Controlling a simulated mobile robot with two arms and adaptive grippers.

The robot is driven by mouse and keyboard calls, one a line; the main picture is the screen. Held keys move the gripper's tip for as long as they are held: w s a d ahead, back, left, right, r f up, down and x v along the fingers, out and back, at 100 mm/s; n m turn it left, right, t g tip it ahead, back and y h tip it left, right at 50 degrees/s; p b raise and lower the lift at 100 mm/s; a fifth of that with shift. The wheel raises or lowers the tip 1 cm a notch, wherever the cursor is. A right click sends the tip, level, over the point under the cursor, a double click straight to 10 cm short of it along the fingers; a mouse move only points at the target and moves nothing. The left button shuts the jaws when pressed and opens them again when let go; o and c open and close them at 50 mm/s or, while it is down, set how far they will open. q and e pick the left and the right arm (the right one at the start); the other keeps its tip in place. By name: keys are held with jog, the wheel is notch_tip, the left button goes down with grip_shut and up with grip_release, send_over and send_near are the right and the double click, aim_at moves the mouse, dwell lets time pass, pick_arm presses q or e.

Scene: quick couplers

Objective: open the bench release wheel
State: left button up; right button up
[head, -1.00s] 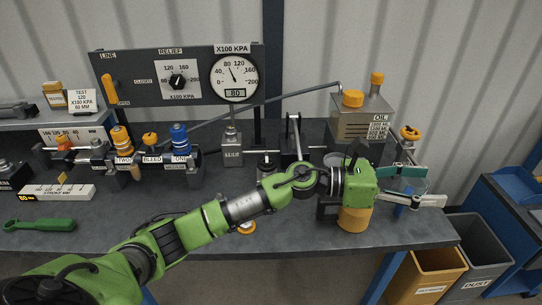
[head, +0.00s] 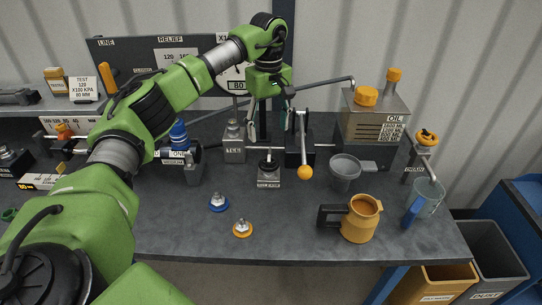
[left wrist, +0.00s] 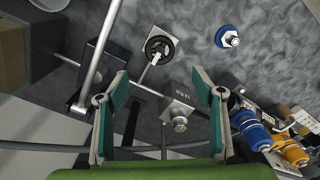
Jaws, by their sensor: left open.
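The release wheel is a small black handwheel (head: 268,165) on a grey block with a small label, in the middle of the bench. In the left wrist view the wheel (left wrist: 159,47) shows beyond my fingertips, with dark gaps between its rim and hub. My left gripper (head: 268,112) points down above and behind the wheel, with its green fingers apart. In the left wrist view the left gripper (left wrist: 161,80) is open and empty, and does not touch the wheel. My right gripper is in neither view.
A pump lever with an orange knob (head: 305,172) stands close right of the wheel. A grey block (head: 233,146) stands to its left. A grey funnel (head: 345,170), orange mug (head: 361,219) and oil can (head: 372,123) are on the right. Blue (head: 218,203) and orange (head: 242,229) couplers lie in front.

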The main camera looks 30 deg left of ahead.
pick_arm(q)
jog(key=p, duration=0.1)
send_over(269, 161)
jog(key=f, duration=0.5)
jog(key=shift+s+f, duration=0.25)
jog(key=shift+f, duration=0.1)
notch_tip(269, 161, down, 4)
jog(key=shift+w+f+p, duration=0.15)
jog(key=shift+p, duration=0.45)
jog(key=shift+f, duration=0.75)
jog(key=c, duration=1.1)
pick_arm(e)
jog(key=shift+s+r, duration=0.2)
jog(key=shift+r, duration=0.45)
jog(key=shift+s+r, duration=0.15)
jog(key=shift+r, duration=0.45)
